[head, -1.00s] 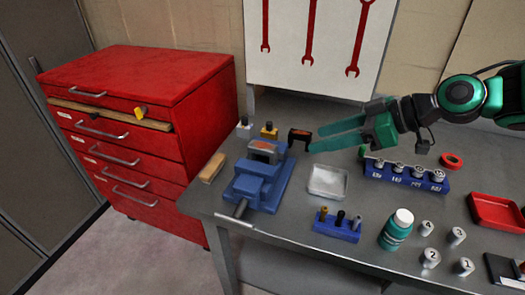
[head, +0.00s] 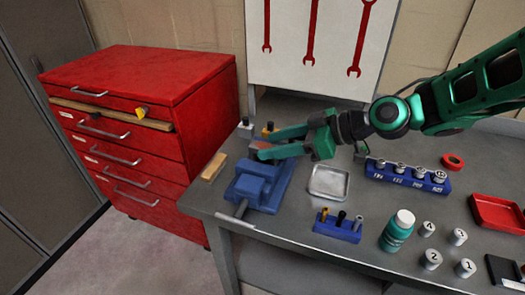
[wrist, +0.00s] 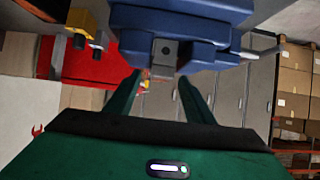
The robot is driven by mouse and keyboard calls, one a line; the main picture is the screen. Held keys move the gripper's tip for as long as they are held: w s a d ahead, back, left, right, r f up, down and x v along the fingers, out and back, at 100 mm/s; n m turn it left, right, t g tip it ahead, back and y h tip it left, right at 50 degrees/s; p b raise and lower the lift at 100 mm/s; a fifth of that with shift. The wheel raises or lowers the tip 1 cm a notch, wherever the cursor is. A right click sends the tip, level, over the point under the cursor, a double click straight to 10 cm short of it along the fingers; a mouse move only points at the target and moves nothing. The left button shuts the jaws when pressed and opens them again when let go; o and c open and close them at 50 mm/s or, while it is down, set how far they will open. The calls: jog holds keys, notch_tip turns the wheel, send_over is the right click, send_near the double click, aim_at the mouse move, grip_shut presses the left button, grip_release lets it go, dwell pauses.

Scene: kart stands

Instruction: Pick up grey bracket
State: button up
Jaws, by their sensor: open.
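The blue vise (head: 254,188) stands near the left end of the grey workbench. The grey bracket (wrist: 165,50) shows in the wrist view as a small grey block with a dark hole, at the vise jaws. In the head view my fingers largely cover it. My gripper (head: 262,146) is open, its two green fingers reaching left over the top of the vise, one on each side of the jaw area. In the wrist view the fingers (wrist: 160,78) point toward the vise with a gap between them. I cannot tell whether they touch the bracket.
A wooden block (head: 214,167) lies left of the vise. Small yellow and black parts (head: 268,130) stand behind it. A metal tray (head: 328,182), a blue holder (head: 338,228) and a blue socket rack (head: 405,176) lie to the right. A red cabinet (head: 150,120) stands left of the bench.

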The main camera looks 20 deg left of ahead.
jog(key=shift+w+a+f, duration=0.1)
jog(key=shift+a+f, duration=0.25)
jog(key=shift+a, duration=0.3)
jog(key=shift+c, duration=0.5)
jog(key=c, duration=1)
grip_shut()
jog(key=shift+r, duration=0.15)
